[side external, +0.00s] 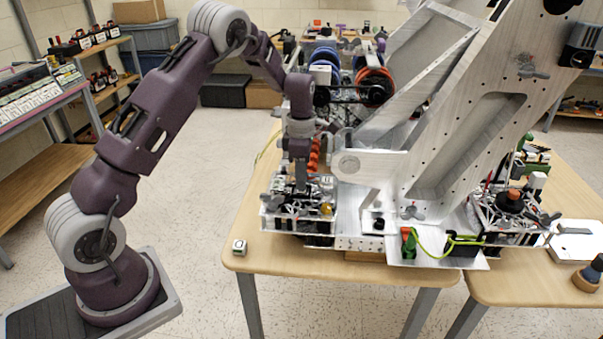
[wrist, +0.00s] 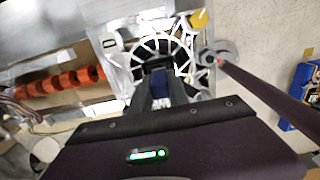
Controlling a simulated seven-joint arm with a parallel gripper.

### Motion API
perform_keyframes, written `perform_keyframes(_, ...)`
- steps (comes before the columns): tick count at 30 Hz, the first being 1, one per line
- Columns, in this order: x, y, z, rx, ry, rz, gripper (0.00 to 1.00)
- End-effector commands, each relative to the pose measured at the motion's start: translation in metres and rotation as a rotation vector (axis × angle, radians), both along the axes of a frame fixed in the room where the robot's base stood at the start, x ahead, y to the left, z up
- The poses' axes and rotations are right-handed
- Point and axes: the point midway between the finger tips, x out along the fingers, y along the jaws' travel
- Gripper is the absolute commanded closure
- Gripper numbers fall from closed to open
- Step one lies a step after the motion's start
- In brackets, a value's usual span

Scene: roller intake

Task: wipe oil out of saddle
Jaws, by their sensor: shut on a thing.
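My gripper (side external: 301,187) points straight down into the left wheel module (side external: 272,207) of the machine in the side view. In the wrist view its dark fingers (wrist: 160,92) are shut on a small dark blue piece, mostly hidden between them. The fingertips are over a round, white-spoked frame (wrist: 137,52) with a dark middle. I take this to be the saddle area, but the saddle itself cannot be told clearly. No oil can be made out. Contact between the held piece and the module is hidden.
A tall slanted metal plate (side external: 470,120) stands right of my gripper. Orange rollers (wrist: 60,82) lie to its left in the wrist view. A silver wing-shaped knob (wrist: 218,53) sits close by. A small white cube (side external: 239,246) is on the table's left corner (side external: 280,262).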

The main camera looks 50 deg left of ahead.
Motion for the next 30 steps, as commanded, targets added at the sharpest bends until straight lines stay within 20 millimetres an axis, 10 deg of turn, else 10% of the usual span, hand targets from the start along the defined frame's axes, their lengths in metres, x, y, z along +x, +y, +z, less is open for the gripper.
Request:
perform_keyframes(23, -0.0002, -0.0001, -0.0060, 0.000, 0.001, -0.001, 1.00)
perform_keyframes(24, -0.0002, -0.0001, -0.0061, 0.000, 0.001, -0.001, 0.75)
perform_keyframes(30, -0.0001, 0.0000, -0.0058, 0.000, 0.001, -0.001, 0.75)
